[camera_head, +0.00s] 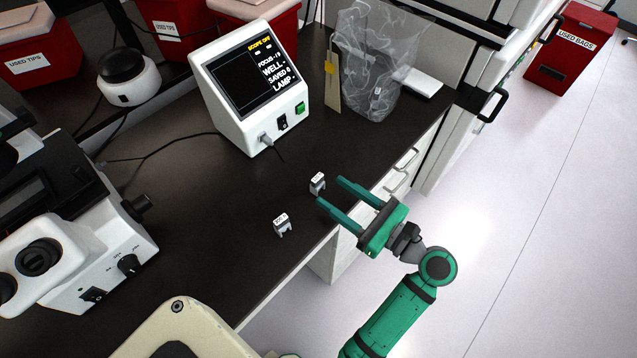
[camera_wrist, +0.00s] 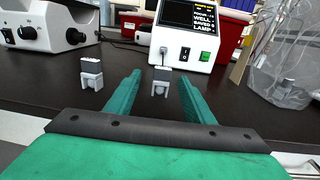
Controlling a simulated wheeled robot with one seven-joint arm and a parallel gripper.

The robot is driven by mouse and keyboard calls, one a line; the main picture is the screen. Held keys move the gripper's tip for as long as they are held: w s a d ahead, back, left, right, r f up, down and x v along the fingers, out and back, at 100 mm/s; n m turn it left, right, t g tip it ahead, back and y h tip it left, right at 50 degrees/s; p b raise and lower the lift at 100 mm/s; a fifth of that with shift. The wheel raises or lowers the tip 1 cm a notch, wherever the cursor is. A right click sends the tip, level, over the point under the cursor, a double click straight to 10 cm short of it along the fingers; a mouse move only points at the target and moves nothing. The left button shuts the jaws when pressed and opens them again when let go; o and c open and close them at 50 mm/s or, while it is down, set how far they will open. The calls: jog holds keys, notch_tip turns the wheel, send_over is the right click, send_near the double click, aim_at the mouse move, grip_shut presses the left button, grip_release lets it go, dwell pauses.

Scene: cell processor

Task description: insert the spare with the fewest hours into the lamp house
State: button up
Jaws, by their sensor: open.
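Two small grey lamp modules with white labels stand upright on the black bench. The nearer-left one (camera_head: 282,225) also shows in the wrist view (camera_wrist: 91,73), left of my fingers. The other one (camera_head: 317,183) also shows in the wrist view (camera_wrist: 161,80), in line with the space between my fingertips. The hours on the labels are too small to read surely. My gripper (camera_head: 329,190) is open and empty, its green fingers pointing at the second module from the bench's front edge. I cannot tell whether a finger touches it. A white microscope (camera_head: 85,262) stands at left; its lamp house is not clearly identifiable.
A white control box (camera_head: 225,108) with a lit screen stands behind the modules, a cable at its front. A clear bag (camera_head: 375,65) stands to its right. Red bins (camera_head: 38,45) line the back left. Bench between modules and box is clear.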

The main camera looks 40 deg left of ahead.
aim_at(320, 182)
jog(key=shift+w+a+f, duration=0.1)
jog(key=shift+a, duration=1.05)
jog(key=shift+w+a+f, duration=0.1)
jog(key=shift+w+a, duration=0.05)
jog(key=shift+a, duration=0.95)
jog(key=shift+w+a+f, duration=0.1)
jog(key=shift+a, duration=1.05)
jog(key=c, duration=1.2)
jog(key=shift+r, duration=0.1)
notch_tip(320, 182, up, 10)
jog(key=shift+f, duration=0.1)
jog(key=shift+o, duration=0.8)
grip_shut()
